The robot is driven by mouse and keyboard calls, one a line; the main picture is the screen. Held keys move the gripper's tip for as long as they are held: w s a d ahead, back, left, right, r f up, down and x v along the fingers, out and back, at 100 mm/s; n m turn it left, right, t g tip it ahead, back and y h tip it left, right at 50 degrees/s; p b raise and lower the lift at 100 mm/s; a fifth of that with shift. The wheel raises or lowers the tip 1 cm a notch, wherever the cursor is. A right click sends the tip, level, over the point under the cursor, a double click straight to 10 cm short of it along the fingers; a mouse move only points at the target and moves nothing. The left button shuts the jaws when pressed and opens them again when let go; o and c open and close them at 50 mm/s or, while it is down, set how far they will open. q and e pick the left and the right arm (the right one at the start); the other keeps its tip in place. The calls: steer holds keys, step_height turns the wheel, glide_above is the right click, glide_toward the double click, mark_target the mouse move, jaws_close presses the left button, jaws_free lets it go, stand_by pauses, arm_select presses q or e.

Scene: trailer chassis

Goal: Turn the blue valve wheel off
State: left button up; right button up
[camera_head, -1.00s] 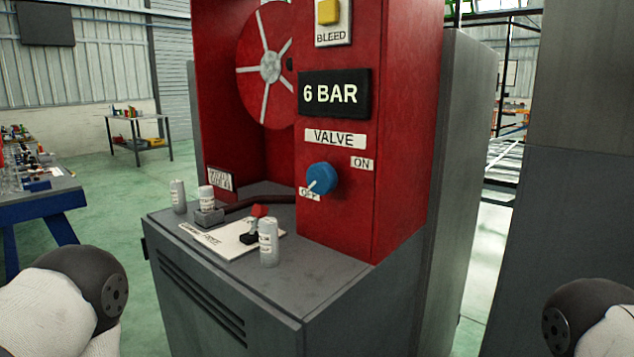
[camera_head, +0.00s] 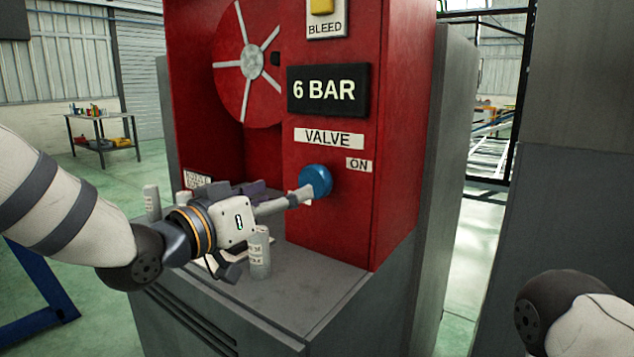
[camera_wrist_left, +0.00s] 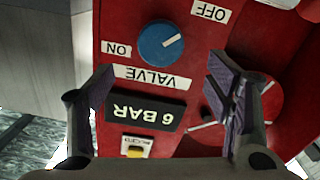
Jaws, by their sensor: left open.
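The blue valve wheel (camera_head: 316,181) is a round knob on the front of the red panel (camera_head: 400,130). The left wrist view shows the panel upside down, with the blue wheel (camera_wrist_left: 160,42) between the ON label (camera_wrist_left: 116,48) and the OFF label (camera_wrist_left: 212,11). Its pale pointer line is directed toward OFF. My left gripper (camera_head: 272,197) is in front of the panel, with one finger overlapping the wheel in the head view. In the left wrist view its fingers (camera_wrist_left: 162,82) are spread wide, with the wheel ahead of them, not clasped. My right gripper is out of view.
A "6 BAR" display (camera_head: 328,91) and yellow BLEED button (camera_head: 321,6) are above the wheel. A pale canister (camera_head: 260,252) stands on the grey cabinet (camera_head: 290,300) close below my left gripper; another canister (camera_head: 152,203) stands further left. A grey wall (camera_head: 570,220) flanks the right.

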mark_target(314, 182)
arm_select(q)
steer(key=x, duration=0.4)
steer(key=b+x, duration=0.1)
steer(key=x, duration=0.4)
steer(key=shift+w+d+f, duration=0.2)
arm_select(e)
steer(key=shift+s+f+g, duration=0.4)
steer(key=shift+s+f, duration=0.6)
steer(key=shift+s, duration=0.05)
arm_select(q)
steer(key=shift+c, duration=0.6)
steer(key=c, duration=1.1)
steer(key=shift+o, duration=0.2)
steer(key=shift+s+r+m, duration=0.15)
steer(key=shift+r+m, duration=0.15)
steer(key=shift+m, duration=0.1)
steer(key=shift+f, duration=0.25)
steer(key=shift+w+f, duration=0.1)
steer(key=shift+w, duration=0.1)
steer(key=o, duration=1.2)
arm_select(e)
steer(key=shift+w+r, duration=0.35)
